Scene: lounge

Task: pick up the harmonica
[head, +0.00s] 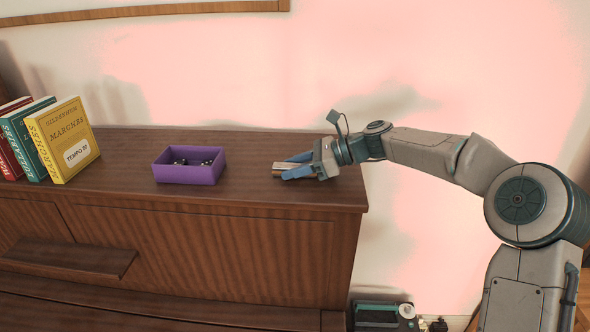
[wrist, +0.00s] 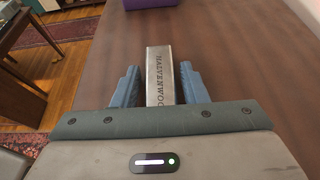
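The harmonica (wrist: 160,72) is a silver bar with lettering on its top, lying on the brown wooden piano top (head: 240,190). In the head view its end (head: 279,169) shows between the fingers near the right end of the top. My gripper (wrist: 160,76) has its blue fingers on both sides of the harmonica, with a visible gap on each side in the wrist view. The fingers are open. The harmonica's near end is hidden behind the gripper body.
A purple box (head: 190,173) with small dark items inside stands to the left of my gripper. Several upright books (head: 62,139) stand at the far left. The piano top's right edge is close to my gripper. The wood between box and gripper is clear.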

